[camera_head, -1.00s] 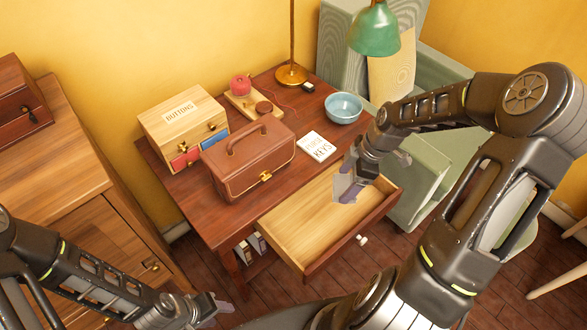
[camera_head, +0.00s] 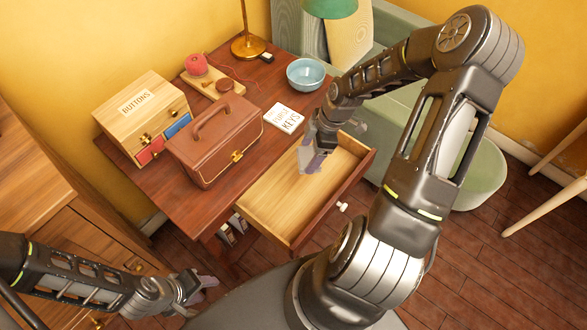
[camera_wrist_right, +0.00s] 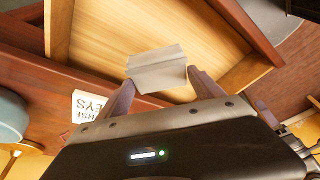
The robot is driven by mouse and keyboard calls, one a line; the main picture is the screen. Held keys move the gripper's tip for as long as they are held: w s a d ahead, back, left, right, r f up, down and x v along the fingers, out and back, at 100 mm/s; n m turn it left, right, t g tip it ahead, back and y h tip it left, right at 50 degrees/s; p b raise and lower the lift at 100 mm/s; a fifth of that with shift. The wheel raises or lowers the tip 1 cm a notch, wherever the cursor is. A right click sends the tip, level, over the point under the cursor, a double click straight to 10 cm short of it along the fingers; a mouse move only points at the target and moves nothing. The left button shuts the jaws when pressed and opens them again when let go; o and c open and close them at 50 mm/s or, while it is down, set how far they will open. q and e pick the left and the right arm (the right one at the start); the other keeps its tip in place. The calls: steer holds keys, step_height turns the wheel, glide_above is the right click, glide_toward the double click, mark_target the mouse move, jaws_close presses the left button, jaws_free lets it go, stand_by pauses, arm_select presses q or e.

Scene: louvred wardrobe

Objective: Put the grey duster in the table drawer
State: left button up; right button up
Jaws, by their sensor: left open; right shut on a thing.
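The table drawer (camera_head: 268,207) is pulled open, and its pale wooden inside shows bare. It also fills much of the right wrist view (camera_wrist_right: 205,45). My right gripper (camera_head: 312,162) is over the right part of the drawer. In the right wrist view it is shut on the grey duster (camera_wrist_right: 157,68), a small pale grey block between the fingertips. From these views I cannot tell whether the duster touches the drawer floor. My left gripper (camera_head: 203,287) is open and empty, low in front of the table and away from the drawer.
On the table (camera_head: 180,195) stand a brown case (camera_head: 213,145), a buttons box (camera_head: 140,112), a blue bowl (camera_head: 306,74), a lamp (camera_head: 249,46) and a white keys card (camera_head: 284,118).

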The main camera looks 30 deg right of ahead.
step_height(320, 180, down, 8)
steer(key=shift+r, duration=0.1)
steer(key=shift+w+a, duration=0.2)
steer(key=shift+a, duration=0.1)
steer(key=shift+p, duration=0.3)
steer(key=a, duration=0.1)
steer(key=w+a+p, duration=0.1)
steer(key=a, duration=0.1)
steer(key=shift+w+a+r, duration=0.15)
steer(key=shift+w+a, duration=0.05)
steer(key=shift+w, duration=0.15)
steer(key=shift+s+d+f+p, duration=0.15)
steer(key=shift+f+p, duration=0.15)
steer(key=shift+f, duration=0.25)
steer(key=shift+d+f, duration=0.1)
steer(key=shift+f, duration=0.1)
steer(key=o, duration=0.9)
